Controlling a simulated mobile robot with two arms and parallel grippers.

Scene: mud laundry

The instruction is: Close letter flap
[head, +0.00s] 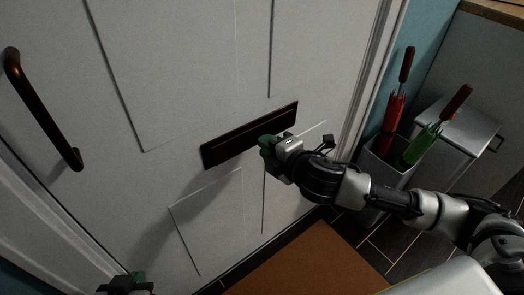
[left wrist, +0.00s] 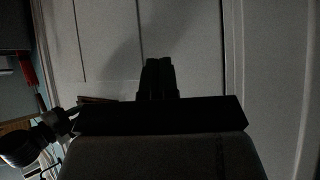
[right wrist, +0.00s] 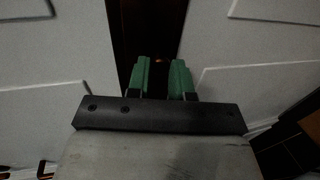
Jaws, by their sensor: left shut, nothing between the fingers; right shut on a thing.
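The letter flap (head: 235,142) is a long dark bronze plate set in a pale panelled door, and a thin lighter line runs along it. It also shows as a dark band in the right wrist view (right wrist: 145,25). My right gripper (head: 266,146) has green fingertips at the lower right part of the flap. It is shut on the flap, and its fingertips in the right wrist view (right wrist: 161,70) hide the exact contact. My left gripper (head: 128,278) is low at the bottom left of the head view, shut and empty, away from the flap.
A curved brown door handle (head: 40,110) is at the upper left. A brown doormat (head: 305,262) lies on the dark floor. A stand (head: 385,165) with red and green umbrellas and a grey bin (head: 450,140) are at the right, near my right arm.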

